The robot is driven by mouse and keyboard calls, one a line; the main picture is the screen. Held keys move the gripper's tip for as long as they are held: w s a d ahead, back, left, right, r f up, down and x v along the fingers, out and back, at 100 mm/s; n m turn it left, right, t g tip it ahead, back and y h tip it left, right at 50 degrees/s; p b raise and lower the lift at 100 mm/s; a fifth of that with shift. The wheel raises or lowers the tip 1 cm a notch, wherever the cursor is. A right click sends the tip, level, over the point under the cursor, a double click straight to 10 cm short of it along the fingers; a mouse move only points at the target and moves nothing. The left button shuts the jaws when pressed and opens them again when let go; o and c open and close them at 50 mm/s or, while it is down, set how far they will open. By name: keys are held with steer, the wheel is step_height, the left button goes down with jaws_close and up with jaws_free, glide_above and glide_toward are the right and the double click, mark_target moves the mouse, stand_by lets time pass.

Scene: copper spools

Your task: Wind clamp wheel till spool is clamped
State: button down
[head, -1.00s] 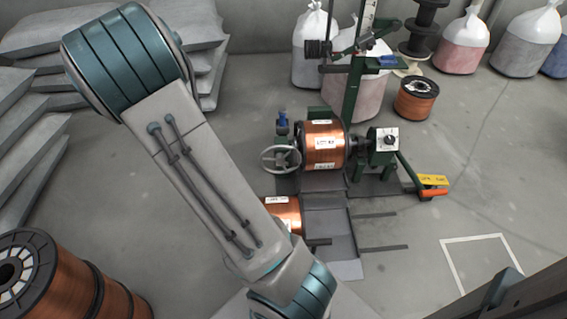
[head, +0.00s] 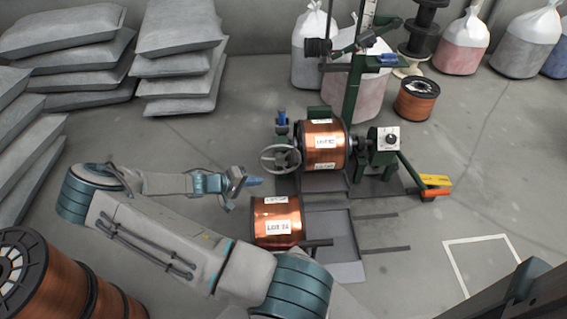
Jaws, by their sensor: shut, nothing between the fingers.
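The grey clamp wheel (head: 281,159) stands upright at the left end of the green winding stand (head: 384,148). A copper spool (head: 323,143) with white labels sits in the stand between the wheel side and the spindle on the right. Whether it is gripped tight I cannot tell. My gripper (head: 252,182) is shut and empty, just left of and slightly below the wheel, apart from it, pointing right. The wheel's rim and spokes are in plain view.
A second copper spool (head: 277,222) sits below the wheel, near a grey ramp (head: 333,240). An orange-tipped lever (head: 436,193) and yellow tag (head: 434,181) are at right. Grey sacks (head: 180,60) are stacked behind. Open floor lies left of the stand.

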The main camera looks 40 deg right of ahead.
steer(key=shift+w+d+f+n+t+h+b, duration=0.85)
steer(key=shift+w+d+f+n+t+h, duration=1.15)
steer(key=shift+w+d+f+t+h, duration=0.7)
steer(key=s+d+f+b, duration=0.1)
steer(key=d+b, duration=0.3)
steer(key=d, duration=0.8)
steer(key=shift+d+f+g+y+b, duration=0.25)
steer(key=shift+f+g+y+b, duration=0.05)
steer(key=shift+f+b, duration=0.05)
